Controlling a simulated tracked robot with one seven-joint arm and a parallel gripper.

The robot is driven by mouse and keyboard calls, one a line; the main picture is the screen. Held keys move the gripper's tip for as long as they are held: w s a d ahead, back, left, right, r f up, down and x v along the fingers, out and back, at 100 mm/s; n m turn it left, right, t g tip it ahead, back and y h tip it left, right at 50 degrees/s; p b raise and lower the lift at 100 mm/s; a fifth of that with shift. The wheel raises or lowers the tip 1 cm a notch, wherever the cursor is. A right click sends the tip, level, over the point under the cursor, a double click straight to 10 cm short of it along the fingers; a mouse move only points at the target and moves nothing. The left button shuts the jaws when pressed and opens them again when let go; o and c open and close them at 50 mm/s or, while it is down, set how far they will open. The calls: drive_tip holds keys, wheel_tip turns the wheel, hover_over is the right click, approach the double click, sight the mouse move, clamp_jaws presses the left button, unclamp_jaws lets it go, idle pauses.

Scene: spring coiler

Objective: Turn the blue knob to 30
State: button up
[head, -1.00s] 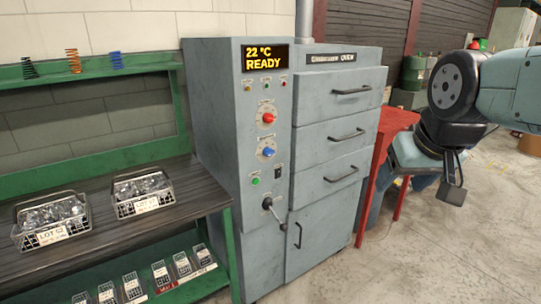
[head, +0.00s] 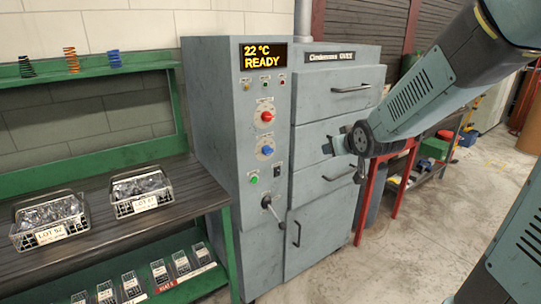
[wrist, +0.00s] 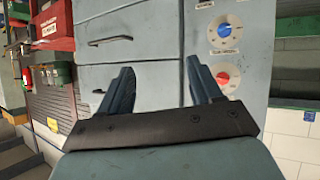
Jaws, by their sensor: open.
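The blue knob (head: 266,150) sits on a white round dial on the oven's control panel, below the red knob (head: 267,117). It also shows at the top right of the wrist view (wrist: 225,31), where the panel appears upside down. The dial figures are too small to read. My gripper (head: 331,145) is in front of the oven drawers, to the right of the blue knob and apart from it. In the wrist view, its two fingers (wrist: 161,66) are spread and empty, pointing at the drawer fronts beside the panel.
The oven display (head: 264,57) reads 22 °C READY. A green button (head: 254,179) and a black lever (head: 268,203) are below the knobs. A bench (head: 110,217) with wire baskets stands left. A red stand (head: 402,180) is right of the oven. Floor in front is clear.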

drive_tip(key=w+a+f+n+t+y, duration=0.2)
drive_tip(key=w+a+f+y, duration=0.1)
drive_tip(key=w+a+f, duration=0.35)
drive_tip(key=n+t+y, duration=0.2)
drive_tip(key=n+y, duration=0.1)
drive_tip(key=y, duration=0.2)
approach(270, 154)
drive_tip(key=x, duration=0.9)
drive_tip(key=shift+w+a, duration=0.15)
drive_tip(key=shift+w, duration=0.15)
drive_tip(key=c, duration=1)
